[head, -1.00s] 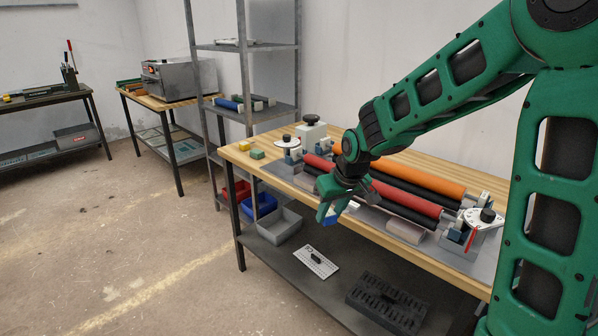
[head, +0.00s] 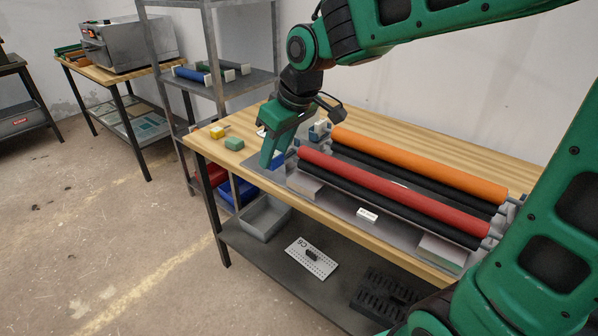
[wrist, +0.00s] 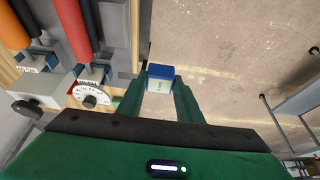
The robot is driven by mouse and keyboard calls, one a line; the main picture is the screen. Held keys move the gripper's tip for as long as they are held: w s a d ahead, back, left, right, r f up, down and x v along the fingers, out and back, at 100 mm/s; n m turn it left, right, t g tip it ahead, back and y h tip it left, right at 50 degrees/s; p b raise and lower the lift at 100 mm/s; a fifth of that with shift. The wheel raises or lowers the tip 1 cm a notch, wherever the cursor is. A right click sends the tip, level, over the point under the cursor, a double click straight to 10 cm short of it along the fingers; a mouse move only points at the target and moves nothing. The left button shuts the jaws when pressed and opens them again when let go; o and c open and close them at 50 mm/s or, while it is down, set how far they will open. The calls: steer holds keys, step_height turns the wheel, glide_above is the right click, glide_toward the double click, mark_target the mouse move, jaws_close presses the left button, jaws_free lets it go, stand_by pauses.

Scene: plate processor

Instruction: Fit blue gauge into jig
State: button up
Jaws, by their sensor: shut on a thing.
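My gripper (head: 268,164) is shut on the blue gauge, a small block with a blue top and a pale, marked side. In the wrist view the gauge (wrist: 160,78) sits between the two green fingertips, with floor behind it. In the head view my fingers point down by the table's left end, near the left ends of the rollers, and mostly hide the gauge. I cannot tell for sure which fixture is the jig. A yellow block (head: 217,132) and a green block (head: 234,144) lie on the wooden tabletop, left of my gripper.
An orange roller (head: 420,165) and a red roller (head: 390,189) lie with black ones on the table. A white dial (wrist: 91,94) shows in the wrist view. Below are a grey bin (head: 266,216), a perforated plate (head: 312,259) and a black slotted tray (head: 385,292).

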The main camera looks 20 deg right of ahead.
steer(key=w+d+f, duration=0.2)
steer(key=d, duration=0.1)
steer(key=w+d+f, duration=0.1)
steer(key=d+f, duration=0.1)
steer(key=d, duration=0.1)
steer(key=w+d+f, duration=0.2)
steer(key=d, duration=0.2)
steer(key=shift+w+f, duration=0.3)
steer(key=shift+f, duration=2.15)
steer(key=shift+f, duration=0.3)
steer(key=o, duration=0.9)
steer(key=shift+r, duration=0.1)
steer(key=shift+r, duration=0.3)
steer(key=v, duration=1.1)
steer(key=shift+s+d+r, duration=0.15)
steer(key=shift+d+r, duration=0.1)
steer(key=shift+r, duration=0.1)
steer(key=s+d+f+m+g, duration=0.1)
steer(key=s+d+m, duration=0.3)
steer(key=s, duration=0.5)
steer(key=s+d+f+m+g+h, duration=0.1)
steer(key=s+d+f+m, duration=0.2)
steer(key=s, duration=0.7)
steer(key=s+d+f+m+g+h, duration=0.1)
steer(key=s+d+f+m, duration=0.1)
steer(key=s+d+m, duration=0.4)
steer(key=s+d, duration=0.1)
steer(key=s, duration=0.2)
steer(key=shift+s+d+g, duration=0.3)
steer(key=shift+g, duration=0.1)
